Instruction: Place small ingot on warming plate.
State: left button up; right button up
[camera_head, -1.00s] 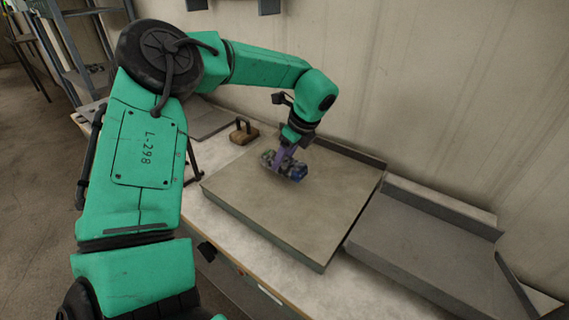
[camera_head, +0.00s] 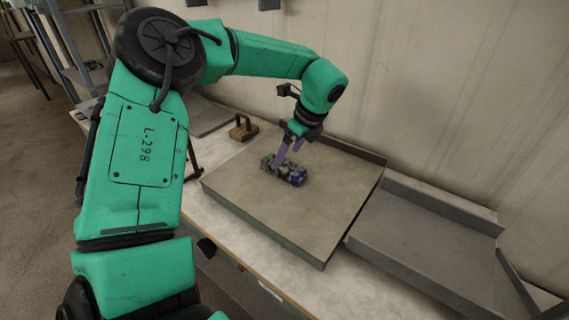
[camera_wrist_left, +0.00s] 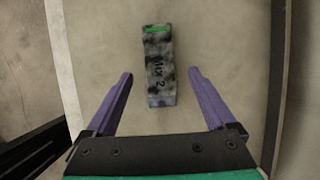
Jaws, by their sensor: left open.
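The small ingot (camera_head: 288,175) is a mottled grey, black and blue bar. It lies flat on the warming plate (camera_head: 250,206), a broad grey-beige slab with a raised back edge. In the wrist view the left gripper's fingertips (camera_wrist_left: 160,73) stand on either side of the ingot, with gaps between. My right gripper is not in view.
A brown block with a dark handle (camera_head: 243,128) stands behind the plate's left corner. A grey tray (camera_head: 425,240) with raised edges lies to the right. The wall (camera_head: 440,90) stands close behind the bench. Most of the plate's front is clear.

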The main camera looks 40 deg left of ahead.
pick_arm(q)
jog(key=v, duration=0.7)
jog(key=shift+d+r+b, duration=0.2)
jog(key=shift+r+b, duration=0.15)
jog(key=shift+r, duration=0.1)
